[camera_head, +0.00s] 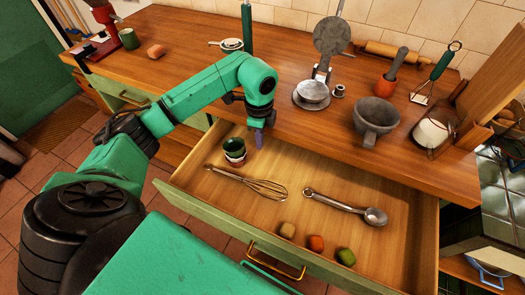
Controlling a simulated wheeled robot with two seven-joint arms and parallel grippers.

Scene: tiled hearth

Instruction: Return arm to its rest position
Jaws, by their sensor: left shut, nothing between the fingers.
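My left arm, green with dark joints, comes in from the left and reaches over the back of an open drawer (225,150). My left gripper (258,138) points down there, its narrow bluish fingertips shut and empty. Just left of it in the picture, small stacked bowls (234,151), dark green above red and white, stand in the drawer. Whether the fingertips touch anything is hard to tell. My right gripper is not in view.
The drawer also holds a whisk (262,187), a metal scoop (350,208) and small brown, orange and green pieces (316,243) near its front. On the wooden counter (185,40) stand a scale-like metal stand (313,92), a grey mortar (375,118) and a green cup (129,39).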

